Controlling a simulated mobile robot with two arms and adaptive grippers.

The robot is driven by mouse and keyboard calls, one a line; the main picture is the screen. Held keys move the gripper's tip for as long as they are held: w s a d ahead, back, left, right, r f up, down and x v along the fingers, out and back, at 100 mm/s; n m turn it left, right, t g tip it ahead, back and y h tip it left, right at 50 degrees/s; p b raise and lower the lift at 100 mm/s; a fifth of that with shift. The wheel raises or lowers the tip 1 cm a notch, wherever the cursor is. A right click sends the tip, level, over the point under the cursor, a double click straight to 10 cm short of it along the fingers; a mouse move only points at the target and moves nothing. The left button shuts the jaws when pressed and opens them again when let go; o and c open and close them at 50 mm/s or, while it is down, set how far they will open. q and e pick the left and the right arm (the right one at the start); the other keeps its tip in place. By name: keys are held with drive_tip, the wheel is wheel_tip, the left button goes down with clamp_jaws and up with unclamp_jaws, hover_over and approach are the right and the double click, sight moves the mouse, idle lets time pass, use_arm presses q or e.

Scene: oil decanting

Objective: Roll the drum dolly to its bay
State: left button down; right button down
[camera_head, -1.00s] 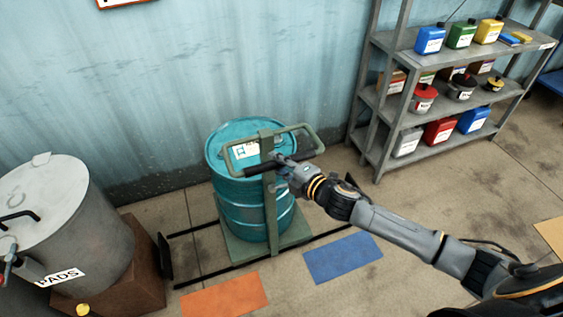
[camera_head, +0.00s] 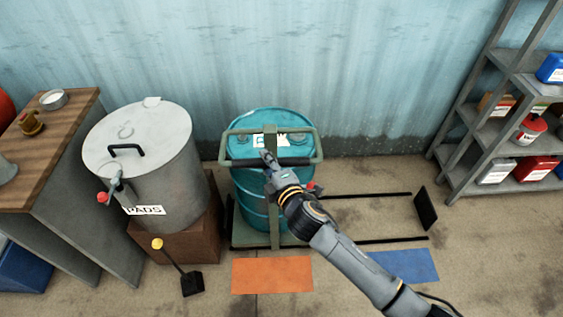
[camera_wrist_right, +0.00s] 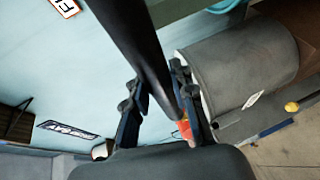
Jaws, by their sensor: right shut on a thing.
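The drum dolly has a green frame (camera_head: 273,205) and carries a teal drum (camera_head: 250,190) upright. It stands at the left end of the floor rails (camera_head: 370,194), behind the orange floor patch (camera_head: 272,275). My right gripper (camera_head: 270,162) is shut on the dolly's dark handle bar (camera_head: 296,161). In the right wrist view the bar (camera_wrist_right: 140,45) runs between the fingers (camera_wrist_right: 160,108). The blue floor patch (camera_head: 404,266) lies to the right, partly behind my right arm. My left gripper is not in view.
A grey bin labelled PADS (camera_head: 150,160) stands on a brown block (camera_head: 190,232) just left of the dolly. A dark stop plate (camera_head: 425,208) stands at the rails' right end. Shelves (camera_head: 480,140) are at the right. The rails' right part is clear.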

drive_tip(key=shift+s+a, duration=0.15)
drive_tip(key=shift+a, duration=0.6)
drive_tip(key=c, duration=1.1)
unclamp_jaws()
drive_tip(key=shift+a, duration=0.25)
drive_tip(key=shift+d, duration=0.1)
drive_tip(key=shift+s+d, duration=0.2)
drive_tip(key=shift+d, duration=0.1)
drive_tip(key=v, duration=1.1)
drive_tip(key=shift+s+r, duration=0.1)
drive_tip(key=shift+r, duration=0.05)
